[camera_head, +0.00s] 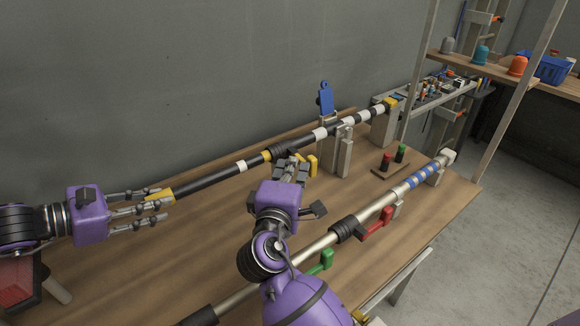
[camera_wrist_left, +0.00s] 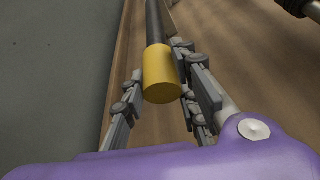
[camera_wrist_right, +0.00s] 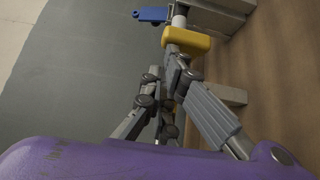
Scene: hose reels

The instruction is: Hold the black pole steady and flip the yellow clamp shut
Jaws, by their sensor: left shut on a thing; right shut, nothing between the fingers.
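The black pole (camera_head: 212,178) with white bands and yellow ends runs from lower left to the upper right above the bench. My left gripper (camera_head: 150,201) is shut around its near yellow end, which also shows between the fingers in the left wrist view (camera_wrist_left: 162,78). The yellow clamp (camera_head: 312,166) stands beside the pole's middle, just right of my right fingers. In the right wrist view the yellow clamp (camera_wrist_right: 188,40) is just beyond the fingertips. My right gripper (camera_head: 291,168) is shut and empty. Its fingers partly hide the clamp's base, and I cannot tell whether they touch it.
A blue clamp (camera_head: 326,98) stands upright farther along the black pole. A silver pole with blue bands (camera_head: 424,175) lies in front, with a red clamp (camera_head: 376,227) and a green clamp (camera_head: 321,262). Grey supports stand behind. Bare bench (camera_head: 215,235) lies between my grippers.

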